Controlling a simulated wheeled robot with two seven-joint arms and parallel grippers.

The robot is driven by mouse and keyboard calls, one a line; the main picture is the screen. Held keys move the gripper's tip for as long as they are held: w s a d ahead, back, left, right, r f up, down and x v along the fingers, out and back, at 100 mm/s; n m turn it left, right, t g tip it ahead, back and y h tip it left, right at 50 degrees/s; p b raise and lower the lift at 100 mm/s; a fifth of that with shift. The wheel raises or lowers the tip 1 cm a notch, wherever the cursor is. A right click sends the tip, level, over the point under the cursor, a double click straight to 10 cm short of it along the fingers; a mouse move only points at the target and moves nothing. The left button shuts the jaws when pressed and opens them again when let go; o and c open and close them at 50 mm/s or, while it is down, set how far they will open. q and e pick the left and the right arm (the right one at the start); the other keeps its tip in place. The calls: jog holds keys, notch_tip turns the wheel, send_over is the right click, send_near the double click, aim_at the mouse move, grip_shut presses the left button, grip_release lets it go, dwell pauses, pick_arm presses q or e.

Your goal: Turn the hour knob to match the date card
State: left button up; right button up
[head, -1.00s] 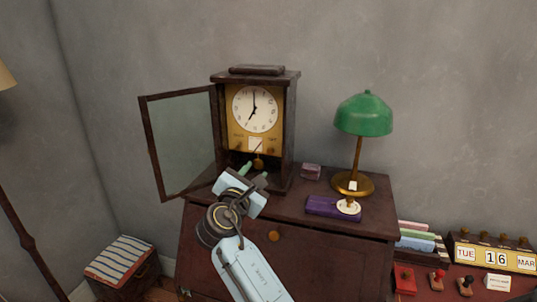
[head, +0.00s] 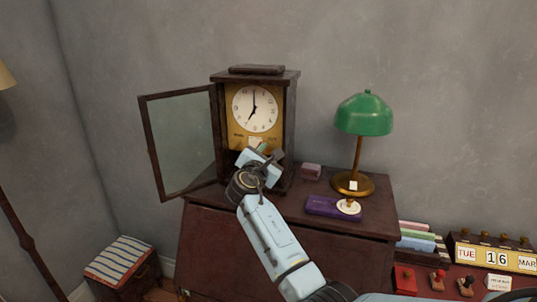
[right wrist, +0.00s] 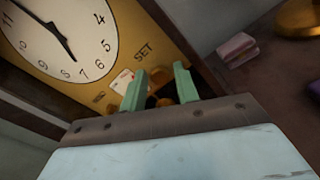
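The clock (head: 255,108) stands on the dark cabinet with its glass door (head: 180,145) swung open to the left. Its hands read about seven o'clock. In the right wrist view the dial (right wrist: 62,38) is tilted, with the word SET (right wrist: 143,51) beside it. My right gripper (right wrist: 159,80) is open at the lower front of the clock. A small orange-brown round part (right wrist: 160,88) shows between its green fingers; I cannot tell whether it is a knob or the pendulum. A white card (right wrist: 122,81) is partly behind the left finger. My left gripper is out of view.
A green lamp (head: 363,115) and a purple box (head: 325,206) stand on the cabinet (head: 355,225) to the right. A block calendar (head: 492,256) reads TUE 16 MAR. Stamps and books are near it. A striped stool (head: 121,259) is at lower left.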

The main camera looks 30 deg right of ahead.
grip_shut()
